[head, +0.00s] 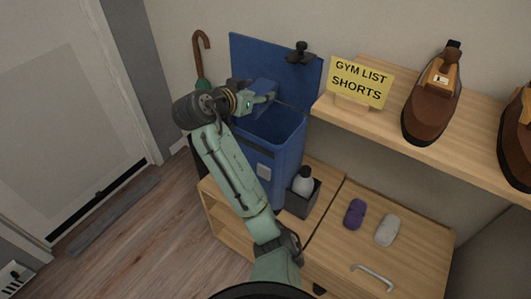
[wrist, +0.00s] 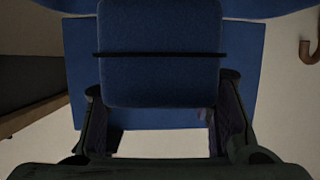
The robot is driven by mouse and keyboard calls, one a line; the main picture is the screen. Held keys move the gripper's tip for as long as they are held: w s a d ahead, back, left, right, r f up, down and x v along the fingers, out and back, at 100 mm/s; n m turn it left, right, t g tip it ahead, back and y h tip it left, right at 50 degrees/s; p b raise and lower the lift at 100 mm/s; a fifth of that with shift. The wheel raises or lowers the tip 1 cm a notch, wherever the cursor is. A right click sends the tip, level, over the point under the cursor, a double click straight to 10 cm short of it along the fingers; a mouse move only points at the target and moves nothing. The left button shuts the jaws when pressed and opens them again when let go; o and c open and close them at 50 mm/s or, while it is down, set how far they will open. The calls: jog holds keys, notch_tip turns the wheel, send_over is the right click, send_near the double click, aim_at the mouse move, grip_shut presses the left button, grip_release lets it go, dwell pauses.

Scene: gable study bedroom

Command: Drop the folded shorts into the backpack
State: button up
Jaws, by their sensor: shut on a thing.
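The backpack (head: 280,150) is blue and stands upright and open, its tall back panel (head: 275,60) rising behind the opening. My gripper (head: 262,98) is above the opening, near its left side. It is shut on the folded shorts (head: 264,86), a small blue bundle. In the wrist view the shorts (wrist: 160,60) show as a rounded blue block with a thin dark band, between the two fingers of my gripper (wrist: 162,118). The blue panel of the backpack (wrist: 246,65) lies behind them. My arm and gripper hide part of the backpack's left side and opening.
A yellow card reading "GYM LIST SHORTS" (head: 360,82) stands on the wooden shelf (head: 440,142) at right, beside brown shoes (head: 432,98). A bottle (head: 303,180) in a dark holder, a purple bundle (head: 355,213) and a grey bundle (head: 387,230) sit on the lower cabinet. An umbrella (head: 201,60) is behind my wrist.

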jog(key=o, duration=1.3)
jog(key=shift+v, duration=6)
jog(key=shift+d+r, duration=0.1)
